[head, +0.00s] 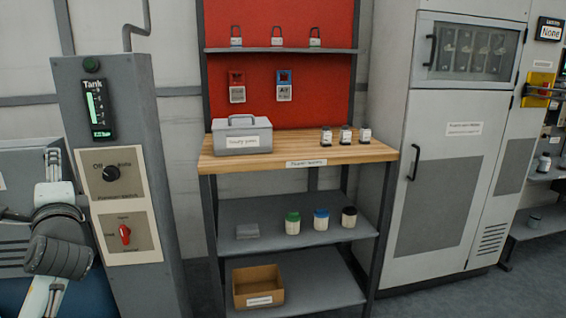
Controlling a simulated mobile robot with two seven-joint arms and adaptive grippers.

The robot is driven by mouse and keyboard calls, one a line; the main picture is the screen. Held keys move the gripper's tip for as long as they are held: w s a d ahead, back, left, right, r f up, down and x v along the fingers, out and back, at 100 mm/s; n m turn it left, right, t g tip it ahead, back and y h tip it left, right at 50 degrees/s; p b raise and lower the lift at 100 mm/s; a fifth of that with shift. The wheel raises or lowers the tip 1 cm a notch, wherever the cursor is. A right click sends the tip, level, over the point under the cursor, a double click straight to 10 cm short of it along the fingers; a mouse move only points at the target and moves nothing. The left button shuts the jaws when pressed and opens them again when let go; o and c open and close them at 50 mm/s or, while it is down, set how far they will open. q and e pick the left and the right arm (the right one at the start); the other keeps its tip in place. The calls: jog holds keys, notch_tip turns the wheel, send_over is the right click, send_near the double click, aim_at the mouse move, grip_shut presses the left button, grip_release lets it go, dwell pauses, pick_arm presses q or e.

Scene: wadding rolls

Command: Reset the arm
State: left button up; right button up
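Part of my own arm, with pale links and a dark grey joint, shows at the left edge of the head view. It stands in front of a blue and grey machine and close to the left side of a grey control column (160,220). I can make out no gripper fingers on it. My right arm and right gripper are not in the picture. No object is seen held.
A wooden-topped bench (300,155) holds a grey toolbox (242,143) and several small jars. Its shelves carry lidded jars and an open cardboard box (258,286). A red board (290,95) holds padlocks and tags. A tall grey cabinet (448,160) stands right. Some floor shows at lower right.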

pick_arm(q)
notch_tip(320, 180, up, 6)
jog(key=s+a+f+m+t+y, duration=0.1)
jog(key=a+m, duration=0.1)
jog(key=a, duration=0.1)
notch_tip(320, 180, down, 37)
jog(key=a+n+g+h, duration=0.2)
jog(key=n+g+h, duration=0.1)
jog(key=g+h, duration=0.3)
jog(key=s+f+n+g+h, duration=0.3)
jog(key=s+f+n+g, duration=0.4)
jog(key=s+f, duration=2.1)
jog(key=d+f+n+h, duration=0.1)
jog(key=d+f+h, duration=0.1)
jog(key=d, duration=0.9)
jog(key=d+f+n+h, duration=0.1)
jog(key=d+f, duration=0.4)
jog(key=d, duration=0.6)
jog(key=shift+s+d+f+g+h, duration=0.15)
jog(key=shift+s+g+h, duration=0.2)
jog(key=shift+g+h, duration=0.05)
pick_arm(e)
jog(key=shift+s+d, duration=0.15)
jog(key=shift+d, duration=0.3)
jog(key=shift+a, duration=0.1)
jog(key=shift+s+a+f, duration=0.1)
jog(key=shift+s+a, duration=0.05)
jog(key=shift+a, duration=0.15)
